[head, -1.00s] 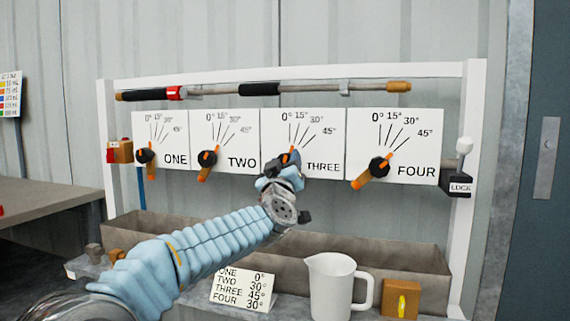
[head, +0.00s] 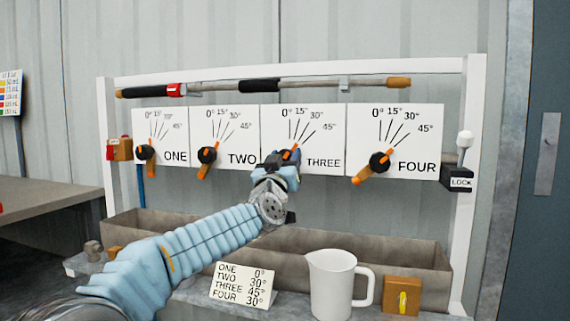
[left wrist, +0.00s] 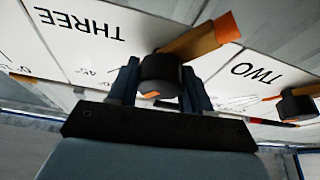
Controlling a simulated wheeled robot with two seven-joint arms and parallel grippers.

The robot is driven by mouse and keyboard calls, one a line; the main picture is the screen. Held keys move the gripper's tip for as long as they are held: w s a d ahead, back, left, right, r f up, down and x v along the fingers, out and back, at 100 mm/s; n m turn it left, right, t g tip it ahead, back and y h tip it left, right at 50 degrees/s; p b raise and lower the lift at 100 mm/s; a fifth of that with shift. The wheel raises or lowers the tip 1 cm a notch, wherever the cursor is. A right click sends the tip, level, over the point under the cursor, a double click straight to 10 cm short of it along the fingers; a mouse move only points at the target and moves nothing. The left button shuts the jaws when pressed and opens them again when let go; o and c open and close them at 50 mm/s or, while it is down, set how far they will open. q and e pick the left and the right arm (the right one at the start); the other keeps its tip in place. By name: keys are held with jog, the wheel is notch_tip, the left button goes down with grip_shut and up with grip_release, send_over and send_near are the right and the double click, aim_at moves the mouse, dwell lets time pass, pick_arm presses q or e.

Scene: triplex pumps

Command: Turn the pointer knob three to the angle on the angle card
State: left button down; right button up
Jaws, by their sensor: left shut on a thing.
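Pointer knob three (left wrist: 162,70) has a dark round hub with an orange pointer and an orange-brown handle. It sits on the white panel marked THREE (head: 325,135), which has lines for 0°, 15°, 30° and 45°. My left gripper (head: 283,158) is shut on the hub, with one blue-grey finger on each side in the left wrist view (left wrist: 160,88). In that view the handle slants off toward panel TWO. The gripper hides much of the knob in the head view, so I cannot read its exact angle. The angle card (head: 242,285) reads THREE 45°. My right gripper is out of view.
Knobs one (head: 146,153), two (head: 207,155) and four (head: 379,162) are on neighbouring panels. A LOCK box (head: 459,179) is at the right post.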

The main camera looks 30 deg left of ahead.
pick_arm(q)
jog(key=shift+f+m+h+b, duration=0.15)
jog(key=shift+m+h+b, duration=0.75)
jog(key=shift+m, duration=0.9)
jog(key=shift+w, duration=0.1)
jog(key=c, duration=0.5)
grip_release()
jog(key=b+v, duration=0.2)
jog(key=v, duration=1.1)
jog(key=shift+s+f, duration=0.3)
